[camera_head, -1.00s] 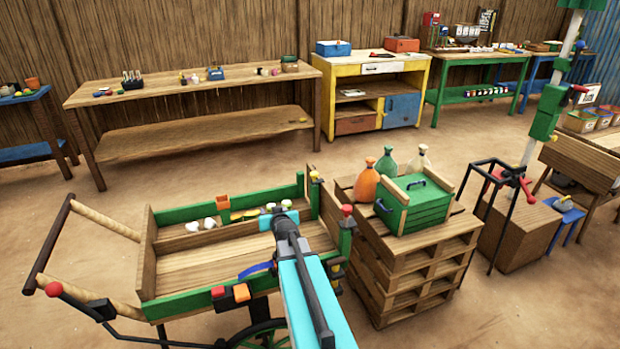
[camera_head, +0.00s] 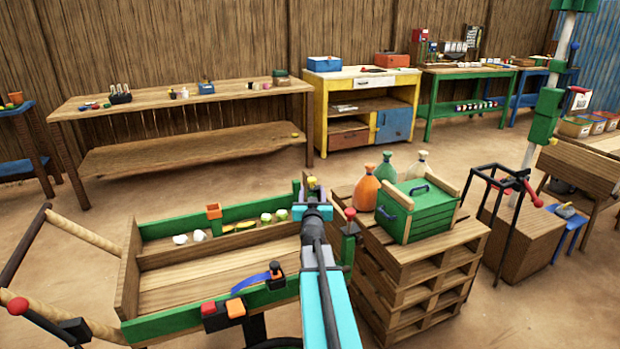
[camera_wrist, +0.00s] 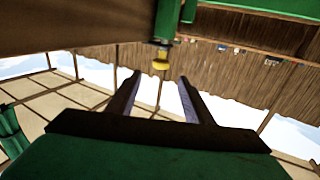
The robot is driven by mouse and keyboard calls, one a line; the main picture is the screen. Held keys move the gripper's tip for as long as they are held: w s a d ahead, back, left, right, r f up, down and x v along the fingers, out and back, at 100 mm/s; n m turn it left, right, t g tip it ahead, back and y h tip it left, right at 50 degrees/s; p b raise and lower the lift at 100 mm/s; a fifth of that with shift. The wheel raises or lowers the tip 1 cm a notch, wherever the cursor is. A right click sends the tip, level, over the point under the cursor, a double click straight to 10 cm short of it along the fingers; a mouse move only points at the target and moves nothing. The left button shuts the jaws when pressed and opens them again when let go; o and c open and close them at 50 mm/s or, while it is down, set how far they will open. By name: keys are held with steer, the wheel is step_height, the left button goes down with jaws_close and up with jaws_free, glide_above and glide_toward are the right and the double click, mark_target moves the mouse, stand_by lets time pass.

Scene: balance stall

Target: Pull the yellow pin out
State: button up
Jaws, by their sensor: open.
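The yellow pin (camera_head: 312,181) stands at the top of the cart's back right corner, in a dark fitting. In the wrist view its yellow head (camera_wrist: 160,64) hangs below a green part, a little beyond the fingertips and between their lines. My gripper (camera_wrist: 159,83) is open, with two dark fingers apart and nothing between them. In the head view my gripper (camera_head: 312,207) is just in front of the pin, seen mostly from behind. My arm hides the fingers and the lower part of the pin there.
The wooden cart (camera_head: 190,272) with green rails is to the left. A red-knobbed post (camera_head: 350,226) stands close on the right. Beyond it, a pallet stack (camera_head: 415,292) bears a green crate (camera_head: 418,212) and several sacks. A long bench (camera_head: 190,100) stands behind.

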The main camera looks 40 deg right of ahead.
mark_target(312, 183)
steer(key=shift+w+d, duration=0.1)
steer(key=shift+w, duration=0.05)
steer(key=x, duration=1.3)
steer(key=shift+w+d, duration=0.15)
stand_by(0.6)
steer(key=shift+c, duration=0.2)
jaws_close()
